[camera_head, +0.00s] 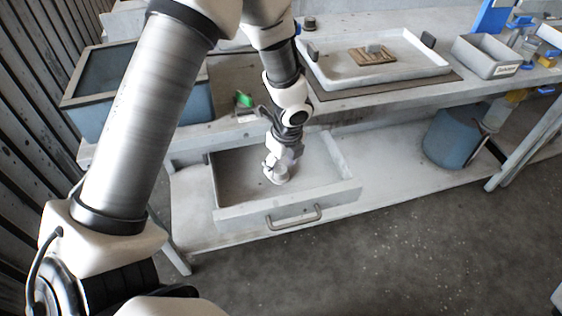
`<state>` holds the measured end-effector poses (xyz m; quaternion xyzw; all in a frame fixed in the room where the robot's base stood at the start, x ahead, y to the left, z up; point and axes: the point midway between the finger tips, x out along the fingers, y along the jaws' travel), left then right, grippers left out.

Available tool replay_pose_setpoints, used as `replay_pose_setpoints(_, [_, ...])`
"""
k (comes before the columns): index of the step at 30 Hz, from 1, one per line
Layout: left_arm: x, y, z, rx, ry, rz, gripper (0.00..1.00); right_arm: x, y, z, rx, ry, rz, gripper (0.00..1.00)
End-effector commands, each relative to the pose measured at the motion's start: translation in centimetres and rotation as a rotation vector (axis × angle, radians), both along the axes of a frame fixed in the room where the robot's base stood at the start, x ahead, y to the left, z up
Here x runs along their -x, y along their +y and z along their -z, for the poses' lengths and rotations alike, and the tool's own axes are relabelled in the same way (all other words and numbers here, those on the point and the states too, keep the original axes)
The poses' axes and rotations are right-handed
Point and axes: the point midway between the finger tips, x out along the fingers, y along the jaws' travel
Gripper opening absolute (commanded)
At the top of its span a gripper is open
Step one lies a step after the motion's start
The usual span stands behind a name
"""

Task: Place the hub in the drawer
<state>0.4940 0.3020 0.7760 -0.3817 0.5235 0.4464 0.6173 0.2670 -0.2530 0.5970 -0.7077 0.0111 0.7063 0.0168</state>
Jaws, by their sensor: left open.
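The drawer (240,216) is pulled out below the bench, with a metal handle on its front. My left gripper (275,174) points down inside the drawer, close to its floor, and is open. A small pale round piece, which looks like the hub (280,179), is at the fingertips. The gripper partly covers it, and I cannot tell whether it touches the fingers. The rest of the drawer looks empty. My right gripper is not in view.
A white tray (432,72) on the bench holds a wooden piece (372,56). A grey bin (487,57) stands to its right. A green item (243,99) lies near the bench edge. A blue bucket (450,137) stands on the lower shelf.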

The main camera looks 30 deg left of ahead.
Motion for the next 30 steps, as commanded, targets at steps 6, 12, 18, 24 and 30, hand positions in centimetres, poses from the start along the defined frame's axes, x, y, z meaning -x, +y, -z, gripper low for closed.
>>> replay_pose_setpoints(6, [0.4,-0.4,-3.6,0.0,0.007,-0.005,0.65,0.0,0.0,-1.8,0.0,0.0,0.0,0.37])
replay_pose_setpoints(12, [0.6,-1.2,-9.1,0.0,0.004,-0.004,0.65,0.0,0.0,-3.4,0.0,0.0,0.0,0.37])
replay_pose_setpoints(18, [0.7,-1.7,-12.3,0.0,0.004,-0.004,0.65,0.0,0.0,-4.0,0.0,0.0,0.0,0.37])
replay_pose_setpoints(24, [0.8,-1.8,-12.8,0.0,0.005,-0.002,0.65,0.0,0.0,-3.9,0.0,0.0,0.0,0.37])
replay_pose_setpoints(30, [0.8,-1.8,-12.7,0.001,0.007,-0.002,0.65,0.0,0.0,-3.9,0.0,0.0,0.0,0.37])
